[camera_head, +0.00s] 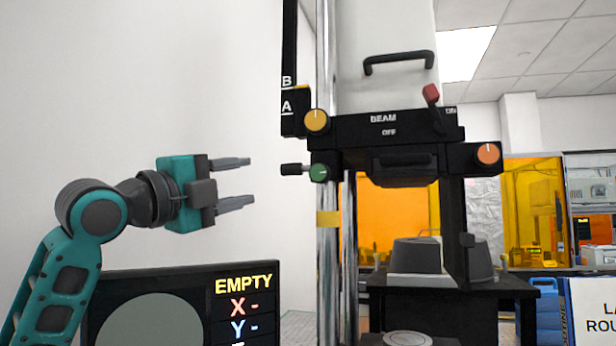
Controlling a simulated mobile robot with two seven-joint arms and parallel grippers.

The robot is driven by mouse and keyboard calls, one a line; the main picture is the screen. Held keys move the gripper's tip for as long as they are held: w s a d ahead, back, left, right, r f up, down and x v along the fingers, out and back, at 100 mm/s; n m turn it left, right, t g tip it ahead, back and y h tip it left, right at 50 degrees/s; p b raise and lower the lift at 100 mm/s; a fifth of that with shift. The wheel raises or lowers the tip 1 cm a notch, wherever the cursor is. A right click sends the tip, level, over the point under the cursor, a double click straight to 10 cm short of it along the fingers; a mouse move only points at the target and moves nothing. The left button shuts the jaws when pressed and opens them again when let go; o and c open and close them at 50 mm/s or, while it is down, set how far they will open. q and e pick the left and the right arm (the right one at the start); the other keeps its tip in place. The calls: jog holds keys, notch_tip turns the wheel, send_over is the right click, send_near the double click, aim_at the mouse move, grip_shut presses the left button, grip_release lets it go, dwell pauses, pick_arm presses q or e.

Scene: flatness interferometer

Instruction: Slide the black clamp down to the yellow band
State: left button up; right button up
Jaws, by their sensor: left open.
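The chrome column (329,270) stands upright right of centre. A yellow band (328,218) is around it. The black clamp (331,159) is on the column above the band, with a visible stretch of chrome between them. A green knob (318,173) is on the clamp's front, and a black handle (291,169) sticks out to its left. My left gripper (243,181) is open and empty, left of the handle and apart from it, its fingers pointing right. My right gripper is not in view.
A screen (243,284) reading EMPTY stands below my left gripper. A black-topped stand (460,285) is lower right.

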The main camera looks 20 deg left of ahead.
aim_at(287, 169)
pick_arm(q)
jog(key=p+x, duration=0.1)
jog(key=x, duration=0.2)
jog(key=p+x, duration=0.1)
jog(key=x, duration=0.3)
jog(key=p+x, duration=0.1)
jog(key=x, duration=0.3)
jog(key=shift+w+r, duration=0.1)
jog(key=shift+r, duration=0.3)
jog(key=shift+w+d, duration=0.3)
jog(key=shift+w, duration=0.25)
jog(key=shift+c, duration=0.3)
grip_shut()
